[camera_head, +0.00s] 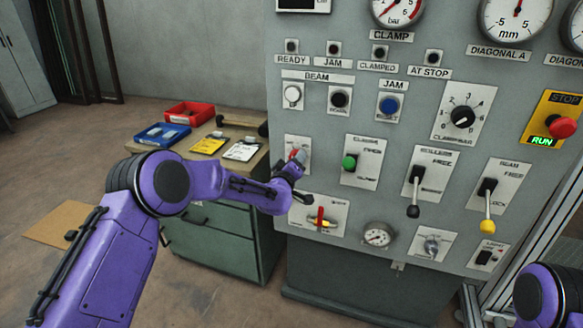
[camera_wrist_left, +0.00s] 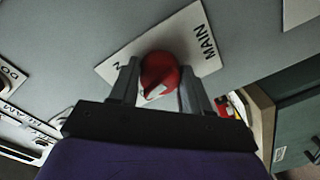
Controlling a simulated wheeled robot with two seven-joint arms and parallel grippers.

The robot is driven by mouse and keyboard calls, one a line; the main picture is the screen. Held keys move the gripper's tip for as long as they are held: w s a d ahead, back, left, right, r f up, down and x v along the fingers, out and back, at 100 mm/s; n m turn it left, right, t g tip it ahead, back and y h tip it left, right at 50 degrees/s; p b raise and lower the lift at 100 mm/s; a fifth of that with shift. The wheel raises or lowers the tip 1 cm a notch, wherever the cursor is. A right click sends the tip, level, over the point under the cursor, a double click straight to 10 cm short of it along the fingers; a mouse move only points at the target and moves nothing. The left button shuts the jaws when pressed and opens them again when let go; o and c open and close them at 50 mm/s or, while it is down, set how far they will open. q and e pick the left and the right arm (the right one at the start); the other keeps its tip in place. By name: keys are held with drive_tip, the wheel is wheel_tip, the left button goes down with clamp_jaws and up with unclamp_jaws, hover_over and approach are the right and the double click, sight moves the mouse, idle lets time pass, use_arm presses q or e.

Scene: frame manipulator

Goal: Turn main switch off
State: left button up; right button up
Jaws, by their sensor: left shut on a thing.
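The main switch is a red knob (camera_head: 299,154) on a pale plate at the left edge of the grey control panel (camera_head: 310,100). In the left wrist view the red knob (camera_wrist_left: 160,68) has a white mark and sits on the plate (camera_wrist_left: 204,50) lettered MAIN. Another label on that plate is partly hidden by a finger. My left gripper (camera_head: 296,165) is at the knob. In the left wrist view its fingers (camera_wrist_left: 160,82) lie one on each side of the knob, shut on it. My right gripper is out of view.
Black levers (camera_head: 414,190) stick out further right. A green cabinet (camera_head: 222,244) with red (camera_head: 190,112) and blue (camera_head: 163,134) trays stands to the left.

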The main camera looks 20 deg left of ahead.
use_arm(q)
drive_tip(key=shift+n+b, duration=1)
drive_tip(key=shift+n, duration=0.5)
drive_tip(key=o, duration=1.1)
drive_tip(key=shift+c, duration=0.2)
drive_tip(key=s+b, duration=0.2)
drive_tip(key=s, duration=0.8)
drive_tip(key=shift+s+r, duration=0.25)
drive_tip(key=shift+a, duration=0.15)
